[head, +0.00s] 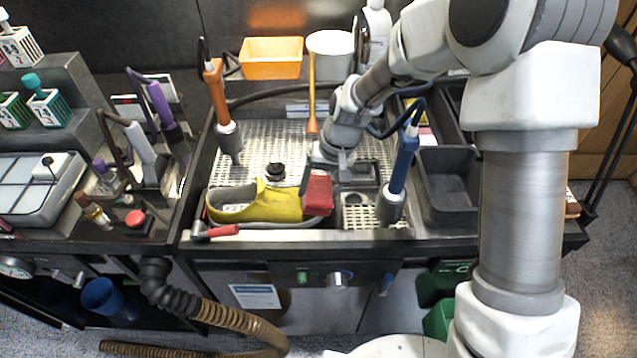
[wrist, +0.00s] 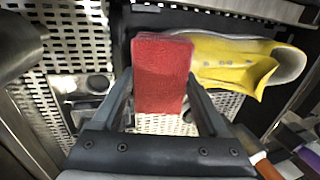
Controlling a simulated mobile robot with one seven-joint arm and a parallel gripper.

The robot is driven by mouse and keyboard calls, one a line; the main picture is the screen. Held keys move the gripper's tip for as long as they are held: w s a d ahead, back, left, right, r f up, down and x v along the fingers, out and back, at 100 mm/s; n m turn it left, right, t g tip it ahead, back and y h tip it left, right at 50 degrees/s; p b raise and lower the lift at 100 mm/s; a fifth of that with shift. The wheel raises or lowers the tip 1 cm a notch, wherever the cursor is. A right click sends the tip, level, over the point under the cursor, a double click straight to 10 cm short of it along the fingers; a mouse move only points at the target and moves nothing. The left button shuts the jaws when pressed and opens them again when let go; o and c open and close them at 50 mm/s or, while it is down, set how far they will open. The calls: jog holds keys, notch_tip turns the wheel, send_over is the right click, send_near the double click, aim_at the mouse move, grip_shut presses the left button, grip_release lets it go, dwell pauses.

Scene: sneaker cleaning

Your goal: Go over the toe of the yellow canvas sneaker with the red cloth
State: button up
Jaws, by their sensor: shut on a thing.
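The yellow canvas sneaker (head: 268,203) lies on its side-to-side length along the front of the perforated sink tray, toe to the right. The red cloth (head: 318,193) is a folded block at the sneaker's toe end. My gripper (head: 322,172) is shut on the red cloth, which also shows between the fingers in the wrist view (wrist: 162,75). In the wrist view the cloth overlaps the near end of the yellow sneaker (wrist: 235,62) and hides the toe. I cannot tell whether cloth and toe touch.
An orange-handled tool (head: 217,90) stands left in the sink and a blue-handled one (head: 402,160) stands right. A red-handled tool (head: 217,232) lies at the sink's front left. A dark bin (head: 447,180) is right. The tray (head: 258,140) behind the sneaker is mostly clear.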

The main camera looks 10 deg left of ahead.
aim_at(321, 201)
jog(key=shift+s+d, duration=0.25)
jog(key=shift+s, duration=0.55)
jog(key=shift+s+d, duration=0.25)
jog(key=shift+s, duration=0.55)
jog(key=shift+f+b, duration=0.15)
jog(key=shift+b, duration=0.15)
jog(key=shift+w+a, duration=0.2)
jog(key=shift+w, duration=0.45)
jog(key=shift+w+a, duration=0.25)
jog(key=shift+w, duration=0.4)
jog(key=shift+w+a, duration=0.2)
jog(key=shift+w, duration=0.45)
jog(key=shift+w+a+p, duration=0.1)
jog(key=shift+w+a, duration=0.1)
jog(key=shift+w, duration=0.45)
jog(key=shift+w+a+p, duration=0.1)
jog(key=shift+w+a, duration=0.15)
jog(key=shift+w, duration=0.35)
jog(key=shift+w+a+p, duration=0.1)
jog(key=shift+w+a, duration=0.1)
jog(key=shift+w, duration=0.55)
